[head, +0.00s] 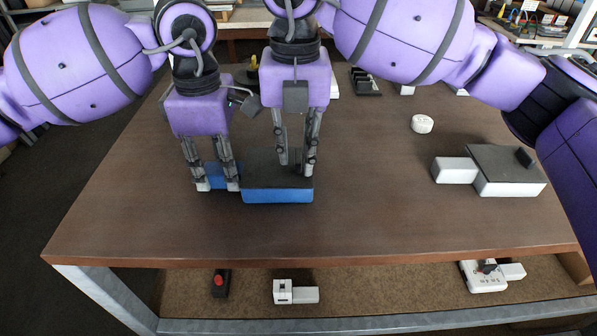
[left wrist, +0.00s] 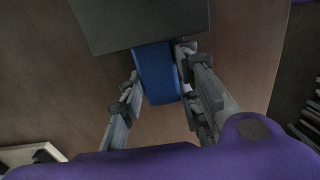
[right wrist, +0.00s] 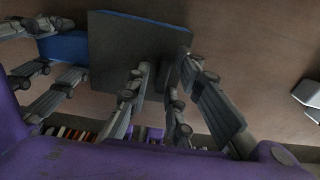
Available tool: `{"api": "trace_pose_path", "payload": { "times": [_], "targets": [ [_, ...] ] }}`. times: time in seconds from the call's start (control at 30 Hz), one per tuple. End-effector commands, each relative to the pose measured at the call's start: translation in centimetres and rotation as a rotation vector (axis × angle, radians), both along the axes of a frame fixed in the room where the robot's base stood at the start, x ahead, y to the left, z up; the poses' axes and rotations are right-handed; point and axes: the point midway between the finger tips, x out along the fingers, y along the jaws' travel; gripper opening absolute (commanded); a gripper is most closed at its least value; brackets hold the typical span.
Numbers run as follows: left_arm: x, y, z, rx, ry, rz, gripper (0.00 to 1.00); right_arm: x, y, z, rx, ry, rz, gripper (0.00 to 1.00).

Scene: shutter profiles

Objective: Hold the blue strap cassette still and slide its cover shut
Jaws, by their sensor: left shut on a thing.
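The blue strap cassette (head: 278,196) lies on the brown table, left of centre. Its dark grey cover (head: 262,163) lies on top; a narrower blue end (left wrist: 157,75) sticks out to the left. My left gripper (head: 218,186) is shut on this blue end, one finger on each side. My right gripper (head: 296,170) is over the right part of the cover, fingers pointing down and apart. In the right wrist view its fingers stand before the cover (right wrist: 112,50).
A white cassette (head: 510,186) with a grey cover and dark knob lies at the right. A white round piece (head: 421,124) and a dark rack (head: 366,82) stand farther back. The table in front of the blue cassette is clear. Several items lie on the lower shelf (head: 380,300).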

Motion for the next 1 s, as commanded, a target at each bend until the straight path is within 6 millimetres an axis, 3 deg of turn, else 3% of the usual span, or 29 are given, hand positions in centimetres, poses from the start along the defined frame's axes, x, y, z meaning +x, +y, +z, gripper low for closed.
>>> {"api": "trace_pose_path", "payload": {
  "times": [0.37,1.0],
  "targets": [
    [0.0,0.0,0.0,0.0,0.0,0.001,0.0,0.0,-0.1,0.2,-0.003,0.0,-0.001,0.27],
    [0.0,0.1,0.0,0.001,0.0,0.002,0.0,0.0,-0.1,5.8,-0.003,-0.001,-0.002,0.27]
  ]
}}
